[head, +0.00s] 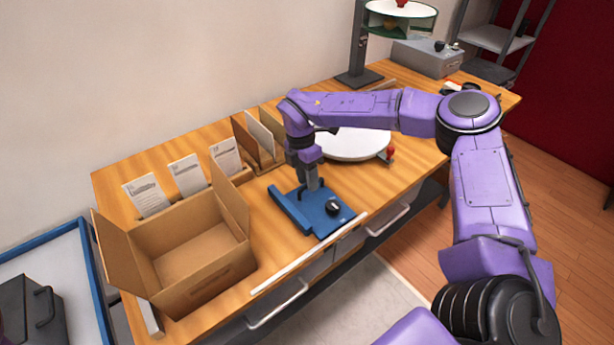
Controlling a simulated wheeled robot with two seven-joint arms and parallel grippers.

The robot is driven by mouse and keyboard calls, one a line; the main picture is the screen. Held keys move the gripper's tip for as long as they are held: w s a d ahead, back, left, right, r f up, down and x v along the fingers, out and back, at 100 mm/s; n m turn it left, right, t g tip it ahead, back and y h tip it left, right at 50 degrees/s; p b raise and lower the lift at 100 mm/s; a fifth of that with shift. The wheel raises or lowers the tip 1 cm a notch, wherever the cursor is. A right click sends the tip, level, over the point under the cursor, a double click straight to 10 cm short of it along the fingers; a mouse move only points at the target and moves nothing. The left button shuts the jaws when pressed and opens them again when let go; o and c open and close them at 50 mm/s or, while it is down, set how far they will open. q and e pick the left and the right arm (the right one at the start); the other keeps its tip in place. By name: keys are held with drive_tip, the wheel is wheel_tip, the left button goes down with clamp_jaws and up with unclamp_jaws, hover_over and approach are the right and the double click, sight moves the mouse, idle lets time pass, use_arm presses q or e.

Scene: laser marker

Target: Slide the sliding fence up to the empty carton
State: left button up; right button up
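The empty carton (203,285), an open brown box with its flaps spread, stands at the left end of the wooden table. The sliding fence (290,210) appears to be the blue piece to the carton's right, with a flat plate and a black knob (333,208). A gap of bare table lies between it and the carton. My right gripper (313,185) points down at the blue piece, just behind the knob. Its fingertips are small and partly hidden, so I cannot tell whether they grip or touch it. My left gripper is not in view.
A white strip (310,253) runs along the table's front edge. Cards in holders (188,175) stand along the back. A round white turntable (355,145) is behind my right arm. A grey box (425,58) sits at the far end.

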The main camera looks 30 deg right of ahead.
clamp_jaws()
drive_tip(key=shift+a+f+b, duration=0.15)
drive_tip(key=shift+a+b, duration=0.15)
drive_tip(key=a+b, duration=0.2)
drive_tip(key=a, duration=0.3)
drive_tip(key=a+b, duration=0.2)
drive_tip(key=a, duration=0.2)
drive_tip(key=s+a+b, duration=0.1)
drive_tip(key=a+b, duration=0.1)
drive_tip(key=a, duration=0.3)
drive_tip(key=shift+s+a+b, duration=0.1)
drive_tip(key=shift+a+b, duration=0.2)
drive_tip(key=shift+b, duration=0.05)
drive_tip(key=shift+a, duration=0.4)
